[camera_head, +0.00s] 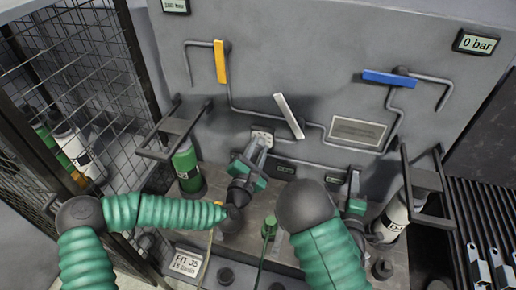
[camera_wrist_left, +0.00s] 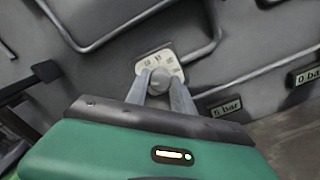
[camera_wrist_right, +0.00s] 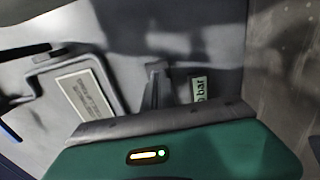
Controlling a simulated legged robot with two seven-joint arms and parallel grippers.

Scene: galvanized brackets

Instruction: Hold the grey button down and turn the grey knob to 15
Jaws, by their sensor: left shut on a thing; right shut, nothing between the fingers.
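The grey knob (camera_wrist_left: 159,82) sits on a pale dial plate (camera_wrist_left: 172,59) on the grey panel. The plate also shows in the head view (camera_head: 262,134); its marks are too small to read. My left gripper (camera_head: 262,142) is shut on the knob, with one finger on each side of it in the left wrist view (camera_wrist_left: 160,88). My right gripper (camera_head: 354,176) is shut and empty, its fingertips at the panel beside a small display (camera_wrist_right: 200,88) ending in "bar". The grey button is not visible; the right fingers (camera_wrist_right: 156,72) may hide it.
Pipes with a yellow lever (camera_head: 220,62), a white lever (camera_head: 289,115) and a blue lever (camera_head: 388,78) run above the grippers. A green cylinder (camera_head: 187,168) and a white cylinder (camera_head: 390,222) stand at the sides behind black bars. A mesh cage (camera_head: 85,75) is at left.

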